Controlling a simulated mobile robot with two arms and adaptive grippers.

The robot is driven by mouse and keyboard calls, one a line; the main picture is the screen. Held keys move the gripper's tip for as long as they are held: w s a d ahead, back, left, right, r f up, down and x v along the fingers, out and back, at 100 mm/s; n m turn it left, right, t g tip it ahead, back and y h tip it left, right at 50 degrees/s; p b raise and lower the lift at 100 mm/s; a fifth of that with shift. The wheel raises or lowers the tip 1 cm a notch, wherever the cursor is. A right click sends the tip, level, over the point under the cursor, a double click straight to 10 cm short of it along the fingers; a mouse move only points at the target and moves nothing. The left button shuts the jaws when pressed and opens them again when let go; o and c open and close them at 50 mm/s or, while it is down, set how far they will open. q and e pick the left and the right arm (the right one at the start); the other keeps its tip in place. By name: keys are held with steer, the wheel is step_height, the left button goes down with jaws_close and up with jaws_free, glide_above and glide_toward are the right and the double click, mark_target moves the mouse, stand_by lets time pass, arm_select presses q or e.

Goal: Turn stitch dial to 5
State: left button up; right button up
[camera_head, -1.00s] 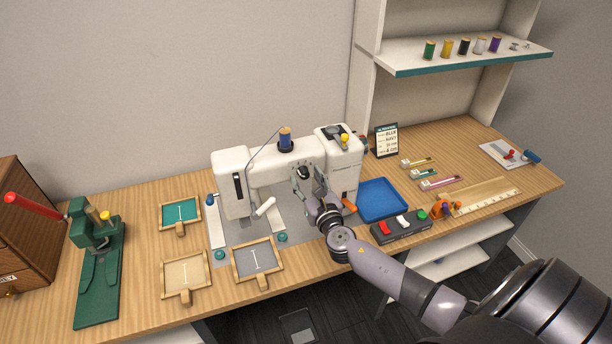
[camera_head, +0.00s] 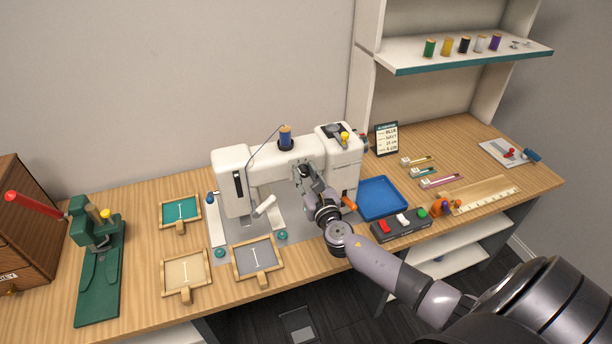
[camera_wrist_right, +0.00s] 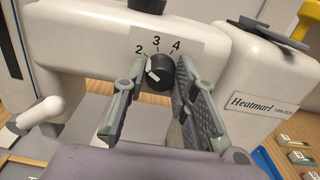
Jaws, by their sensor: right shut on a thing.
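The black stitch dial (camera_wrist_right: 163,77) sits on the front of the white sewing machine (camera_head: 232,176). In the right wrist view the numbers 2, 3 and 4 show above it; other numbers are hidden. The dial's white mark lies on its left side, near the 2. My right gripper (camera_wrist_right: 160,74) is shut on the dial, one finger on each side. In the head view my right gripper (camera_head: 306,174) covers most of the dial. My left gripper is not in view.
A blue tray (camera_head: 380,198) and a dark box with coloured buttons (camera_head: 401,226) lie right of the machine. A blue spool (camera_head: 285,135) stands on top of the machine. Framed patches (camera_head: 257,282) lie at the front left, beside a green press (camera_head: 98,290).

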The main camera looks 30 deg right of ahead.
jaws_close()
